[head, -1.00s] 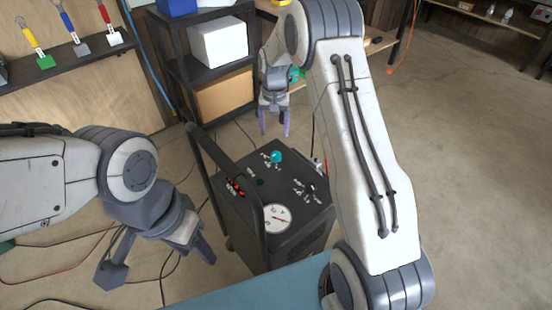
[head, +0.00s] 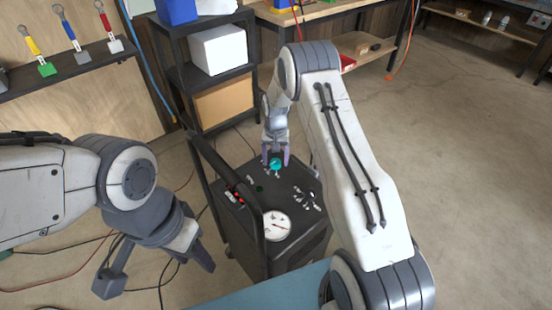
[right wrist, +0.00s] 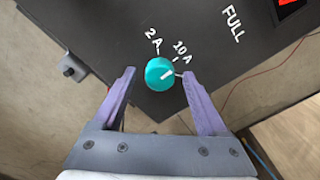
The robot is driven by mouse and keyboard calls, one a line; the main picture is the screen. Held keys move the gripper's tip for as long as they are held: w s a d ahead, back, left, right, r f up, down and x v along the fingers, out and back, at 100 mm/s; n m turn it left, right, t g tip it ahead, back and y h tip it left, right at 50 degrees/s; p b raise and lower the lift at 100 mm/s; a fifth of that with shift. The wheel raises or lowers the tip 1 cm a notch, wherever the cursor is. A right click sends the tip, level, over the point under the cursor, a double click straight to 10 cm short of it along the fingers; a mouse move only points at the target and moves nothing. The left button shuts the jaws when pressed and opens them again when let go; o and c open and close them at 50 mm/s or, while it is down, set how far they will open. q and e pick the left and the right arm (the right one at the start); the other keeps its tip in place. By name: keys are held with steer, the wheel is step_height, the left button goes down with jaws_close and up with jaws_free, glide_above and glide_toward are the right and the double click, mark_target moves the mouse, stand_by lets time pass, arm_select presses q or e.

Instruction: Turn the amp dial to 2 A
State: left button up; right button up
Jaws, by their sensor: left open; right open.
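The teal amp dial (head: 275,164) sits on the dark top of the charger cart (head: 300,226). In the right wrist view the dial (right wrist: 160,73) has a white pointer mark directed up and right toward the "10 A" label (right wrist: 183,49). The "2 A" label (right wrist: 153,42) is up and left of the dial. My right gripper (right wrist: 155,80) is open, with its purple fingers on either side of the dial; I cannot tell whether they touch it. My left gripper (head: 165,280) is open and empty, left of the cart.
A shelf (head: 203,75) with boxes stands behind. Open floor lies to the right.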

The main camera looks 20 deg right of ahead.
jaws_close()
steer(key=shift+n, duration=0.3)
steer(key=n, duration=0.4)
steer(key=shift+n, duration=0.3)
steer(key=n, duration=0.5)
steer(key=shift+n, duration=0.3)
steer(key=shift+r, duration=0.1)
jaws_free()
